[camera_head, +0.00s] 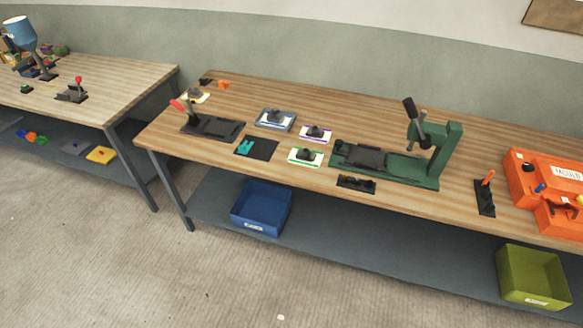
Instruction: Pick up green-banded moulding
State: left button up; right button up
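The green-banded moulding (306,156) lies on the wooden workbench (262,93), near its front edge. It is a small white plate with a green edge and a dark raised part on top. A similar plate with a purple edge (316,133) lies just behind it. Another with a blue edge (275,119) sits on a grey base to the back left. A yellow-edged one (195,97) lies at the far left. Neither of my grippers is in view.
A green lever press (432,160) stands right of the moulding. A black clamp fixture (212,127) with a red handle stands left. An orange machine (548,180) is at the right end. A blue bin (262,208) and an olive bin (532,277) sit on the lower shelf.

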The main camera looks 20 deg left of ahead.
aim_at(305, 157)
jog(key=k, duration=1.15)
jog(key=u, duration=0.7)
jog(key=i, duration=0.75)
jog(key=u, duration=1.1)
jog(key=i, duration=1.65)
jog(key=z, duration=0.45)
